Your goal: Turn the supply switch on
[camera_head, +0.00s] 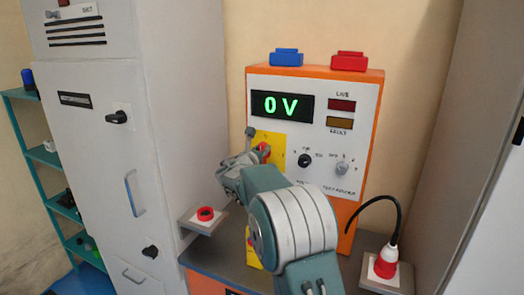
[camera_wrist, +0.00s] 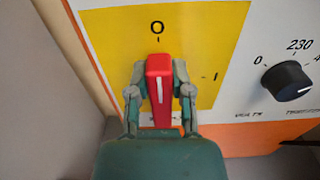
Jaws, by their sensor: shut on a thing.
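The supply switch is a red handle (camera_wrist: 159,68) on a yellow plate (camera_wrist: 218,42) of the orange-framed panel. In the wrist view its white line stands upright, in line with the "0" mark above; the "1" mark is to the right. My gripper (camera_wrist: 160,85) is shut on the red handle, one finger on each side. In the head view the red handle (camera_head: 264,149) is partly hidden by my gripper (camera_head: 258,152), and the yellow plate (camera_head: 272,138) shows around it. The green display (camera_head: 282,105) reads "0 V".
A black knob (camera_wrist: 287,81) with voltage marks is right of the plate. Blue (camera_head: 286,57) and red (camera_head: 349,61) terminals top the panel. A red button (camera_head: 205,213) is on a left shelf, and a red plug (camera_head: 387,262) with black cable is at right. A grey cabinet (camera_head: 95,150) stands left.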

